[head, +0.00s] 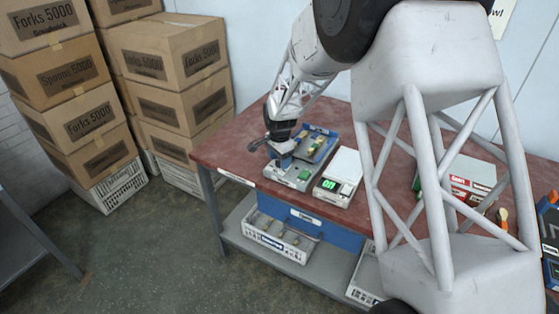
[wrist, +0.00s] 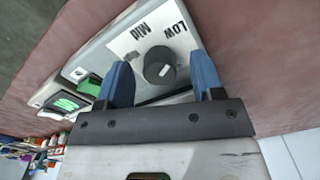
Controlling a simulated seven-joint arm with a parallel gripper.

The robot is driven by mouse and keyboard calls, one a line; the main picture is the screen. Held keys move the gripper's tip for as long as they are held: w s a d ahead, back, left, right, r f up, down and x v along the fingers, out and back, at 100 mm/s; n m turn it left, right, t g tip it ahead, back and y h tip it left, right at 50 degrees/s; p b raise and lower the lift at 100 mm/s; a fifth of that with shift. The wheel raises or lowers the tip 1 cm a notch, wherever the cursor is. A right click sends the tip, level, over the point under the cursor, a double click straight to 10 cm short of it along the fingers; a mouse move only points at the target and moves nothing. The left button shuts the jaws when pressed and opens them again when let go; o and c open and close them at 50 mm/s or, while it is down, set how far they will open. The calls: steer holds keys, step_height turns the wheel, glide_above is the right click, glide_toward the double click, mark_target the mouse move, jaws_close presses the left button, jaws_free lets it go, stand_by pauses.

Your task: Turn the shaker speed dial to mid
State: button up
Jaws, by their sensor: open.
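The shaker (head: 289,174) is a grey box with a blue top near the table's left front edge. Its dark round speed dial (wrist: 160,66) shows in the wrist view, with a white mark on its face. The printed words Low and Mid stand upside down beside the dial on a pale label (wrist: 150,37). I cannot tell which word the mark points to. My gripper (wrist: 161,70) is open, its two blue fingers on either side of the dial with gaps. In the head view my gripper (head: 281,142) is low at the shaker's left end, and the dial is hidden.
A white scale (head: 341,170) with a green display stands just right of the shaker. A green button (wrist: 89,86) is beside the left finger in the wrist view. The red table top (head: 226,150) is clear to the left. Stacked cardboard boxes (head: 165,75) stand beyond it.

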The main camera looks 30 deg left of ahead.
steer(key=shift+f, duration=0.4)
steer(key=c, duration=0.9)
steer(key=shift+n, duration=0.3)
steer(key=n, duration=0.4)
steer(key=shift+n, duration=0.4)
steer(key=n, duration=0.6)
steer(key=shift+n, duration=0.3)
